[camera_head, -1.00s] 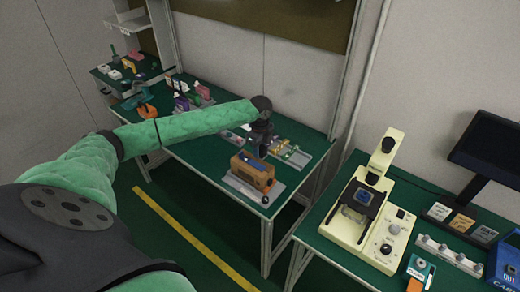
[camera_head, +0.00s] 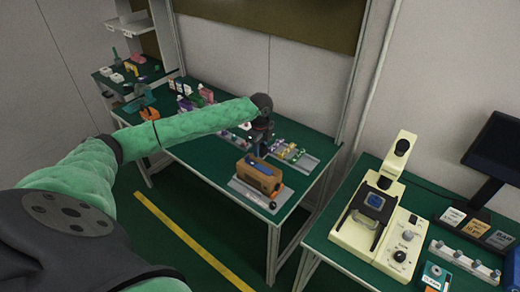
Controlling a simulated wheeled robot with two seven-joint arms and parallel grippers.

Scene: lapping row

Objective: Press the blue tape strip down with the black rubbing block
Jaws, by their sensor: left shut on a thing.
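An orange-brown block-shaped piece (camera_head: 264,183) sits on a grey plate (camera_head: 243,192) at the front right corner of the green table. A blue strip (camera_head: 257,166) shows along its top face. My left arm, in a green sleeve, reaches across from the left. Its dark gripper (camera_head: 257,151) points down just behind and above the strip. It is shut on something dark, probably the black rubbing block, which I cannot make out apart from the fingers. I cannot tell whether it touches the strip. My right gripper is not in view.
Small coloured parts lie on a grey tray (camera_head: 306,163) behind the piece. A cream machine (camera_head: 352,231) stands on the right-hand table, with a monitor (camera_head: 499,150) beyond it. A gap separates the two tables. Bare green tabletop (camera_head: 209,168) lies left of the piece.

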